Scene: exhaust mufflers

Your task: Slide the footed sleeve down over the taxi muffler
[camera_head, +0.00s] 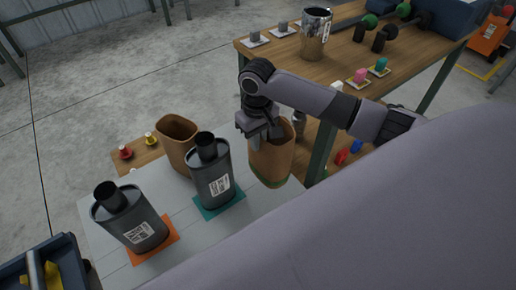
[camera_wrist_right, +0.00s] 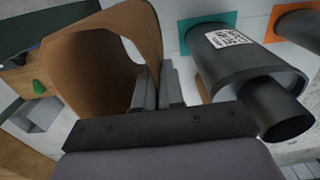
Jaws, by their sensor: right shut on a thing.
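A brown open-topped sleeve (camera_head: 272,162) hangs or stands right of the mufflers, with a green band at its lower edge; I cannot tell whether the band is its foot or a mat below. My right gripper (camera_head: 262,132) is shut on its upper rim; in the right wrist view the sleeve wall (camera_wrist_right: 100,60) runs between the fingers (camera_wrist_right: 157,88). A grey muffler (camera_head: 212,177) with a black neck stands on a teal mat, just left of the sleeve and apart from it. A second muffler (camera_head: 130,218) stands on an orange mat. Their label text is unreadable. My left gripper is not in view.
Another brown sleeve (camera_head: 178,146) stands behind the teal-mat muffler. A blue bin (camera_head: 70,268) is at lower left. A wooden table (camera_head: 345,55) behind carries a metal canister (camera_head: 315,35) and small coloured parts. My right arm crosses above its near side. Pale tabletop (camera_head: 180,262) is bare in front.

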